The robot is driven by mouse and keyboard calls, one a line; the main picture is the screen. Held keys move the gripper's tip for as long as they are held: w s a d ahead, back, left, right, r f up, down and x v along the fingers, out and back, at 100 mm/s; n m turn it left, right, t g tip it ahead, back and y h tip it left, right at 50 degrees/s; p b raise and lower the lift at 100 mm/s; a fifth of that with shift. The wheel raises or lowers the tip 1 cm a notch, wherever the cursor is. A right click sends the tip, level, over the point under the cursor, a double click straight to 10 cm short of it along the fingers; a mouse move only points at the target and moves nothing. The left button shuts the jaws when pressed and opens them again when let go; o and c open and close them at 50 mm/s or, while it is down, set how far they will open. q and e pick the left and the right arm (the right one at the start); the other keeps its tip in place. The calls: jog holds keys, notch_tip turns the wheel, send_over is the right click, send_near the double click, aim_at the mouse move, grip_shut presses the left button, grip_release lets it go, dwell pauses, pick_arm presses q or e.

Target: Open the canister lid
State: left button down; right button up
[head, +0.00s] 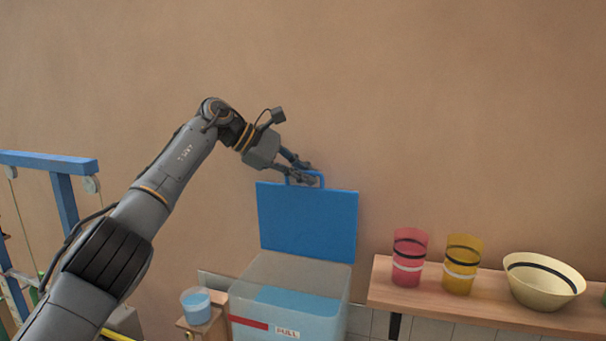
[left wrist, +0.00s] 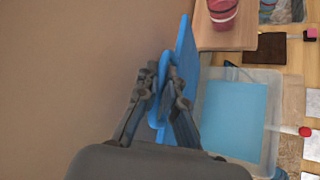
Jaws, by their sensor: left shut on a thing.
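The canister (head: 290,295) is a translucent box with blue inside, a red stripe and a label on its front. Its blue lid (head: 307,222) stands upright at the canister's back edge, so the top is open. My left gripper (head: 306,176) is shut on the blue handle (head: 318,177) at the lid's upper edge. In the left wrist view the gripper (left wrist: 168,85) closes around the handle (left wrist: 163,78), the lid (left wrist: 186,62) shows edge-on, and the open canister (left wrist: 236,118) lies below right. My right gripper is not in view.
A wooden shelf (head: 480,308) at the right holds a red cup (head: 409,258), a yellow cup (head: 462,264) and a cream bowl (head: 543,281). A small cup of blue liquid (head: 196,306) stands left of the canister. A blue frame (head: 62,195) is at the far left. The wall is close behind the lid.

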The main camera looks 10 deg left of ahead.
pick_arm(q)
jog(key=c, duration=1.4)
grip_release()
jog(key=shift+c, duration=0.2)
jog(key=shift+f, duration=0.1)
jog(key=v, duration=1.2)
jog(key=shift+d, duration=0.1)
